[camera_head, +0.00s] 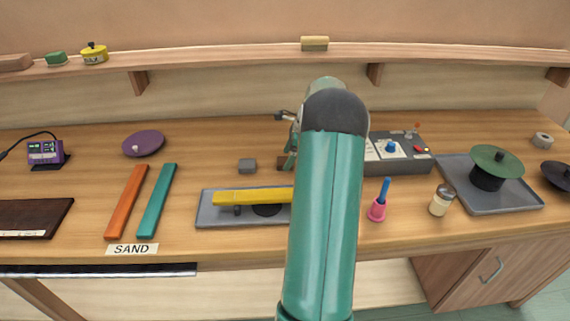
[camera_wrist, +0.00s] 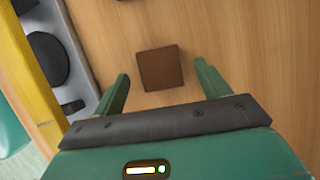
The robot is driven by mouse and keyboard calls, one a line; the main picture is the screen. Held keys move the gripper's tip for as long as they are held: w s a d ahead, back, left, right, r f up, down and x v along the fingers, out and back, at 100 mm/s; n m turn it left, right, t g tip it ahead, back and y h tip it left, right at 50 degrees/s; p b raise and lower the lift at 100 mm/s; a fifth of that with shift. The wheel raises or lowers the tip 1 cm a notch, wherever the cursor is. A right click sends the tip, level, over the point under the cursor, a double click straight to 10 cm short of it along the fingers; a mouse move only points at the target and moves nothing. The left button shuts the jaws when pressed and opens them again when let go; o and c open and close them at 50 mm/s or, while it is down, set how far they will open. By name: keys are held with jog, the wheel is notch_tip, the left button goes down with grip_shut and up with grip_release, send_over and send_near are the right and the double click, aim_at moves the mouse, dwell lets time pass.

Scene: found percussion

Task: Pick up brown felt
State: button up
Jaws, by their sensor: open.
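The brown felt (camera_wrist: 160,68) is a small square block lying flat on the wooden bench in the wrist view. My gripper (camera_wrist: 162,74) is open, with one green finger on each side of the felt and a gap on both sides. Neither finger appears to touch it, and the height above the bench is hard to judge. In the head view my arm hides most of that spot; a small brown patch (camera_head: 282,162) beside the gripper looks like the felt.
A grey tray (camera_head: 212,215) with a yellow bar (camera_head: 250,196) stands close on the left of the gripper. A grey block (camera_head: 247,166) lies behind it.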

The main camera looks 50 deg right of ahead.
jog(key=shift+x, duration=0.75)
jog(key=c, duration=1)
jog(key=shift+r, duration=0.1)
